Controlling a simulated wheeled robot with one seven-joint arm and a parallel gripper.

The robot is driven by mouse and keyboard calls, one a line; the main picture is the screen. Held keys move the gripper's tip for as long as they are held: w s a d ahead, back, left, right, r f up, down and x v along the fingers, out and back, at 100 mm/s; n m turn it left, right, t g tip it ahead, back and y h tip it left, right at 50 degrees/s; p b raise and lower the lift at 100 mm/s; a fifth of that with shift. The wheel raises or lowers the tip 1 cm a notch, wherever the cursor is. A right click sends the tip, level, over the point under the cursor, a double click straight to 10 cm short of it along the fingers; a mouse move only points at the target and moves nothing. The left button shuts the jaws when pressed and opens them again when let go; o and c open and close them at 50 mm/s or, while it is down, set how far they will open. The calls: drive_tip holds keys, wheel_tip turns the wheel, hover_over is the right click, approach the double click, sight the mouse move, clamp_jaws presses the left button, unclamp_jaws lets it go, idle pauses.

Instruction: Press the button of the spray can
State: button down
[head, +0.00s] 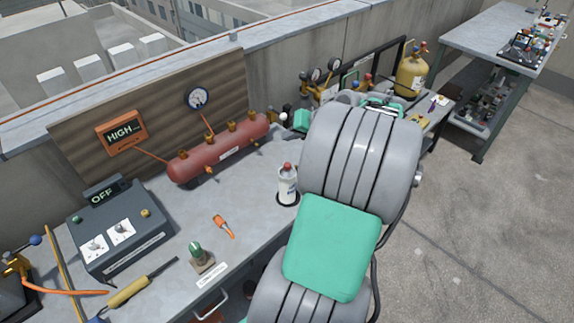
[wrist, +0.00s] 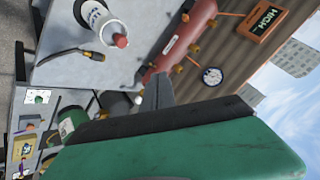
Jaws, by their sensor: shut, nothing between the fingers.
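The spray can (head: 287,187) is white with dark print and stands upright in a dark ring on the grey bench, just left of my arm. Its red button (head: 287,167) is on top. In the wrist view the can (wrist: 96,16) is at the upper left, with its red button (wrist: 120,41) facing the camera. My gripper (wrist: 158,86) shows there as a grey finger piece beyond a green and black housing. It is shut and empty, apart from the can. In the head view my arm hides most of the gripper.
A red tank (head: 220,149) with brass valves lies behind the can. A control box (head: 118,228) reading OFF, an orange-handled brush (head: 223,225) and a green-topped switch (head: 198,254) are on the left. A yellow cylinder (head: 411,72) stands at the back right.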

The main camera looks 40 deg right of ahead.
sight(290, 166)
wheel_tip(290, 166, down, 8)
drive_tip(key=b, duration=0.5)
drive_tip(key=shift+f+b, duration=0.1)
drive_tip(key=shift+b, duration=0.2)
idle(1.4)
drive_tip(key=shift+f, duration=0.45)
drive_tip(key=shift+f+b, duration=0.5)
drive_tip(key=shift+b, duration=0.1)
idle(0.4)
idle(0.3)
drive_tip(key=shift+r+p, duration=0.7)
drive_tip(key=shift+r, duration=0.25)
wheel_tip(290, 166, up, 5)
drive_tip(key=p, duration=0.4)
drive_tip(key=shift+r, duration=0.1)
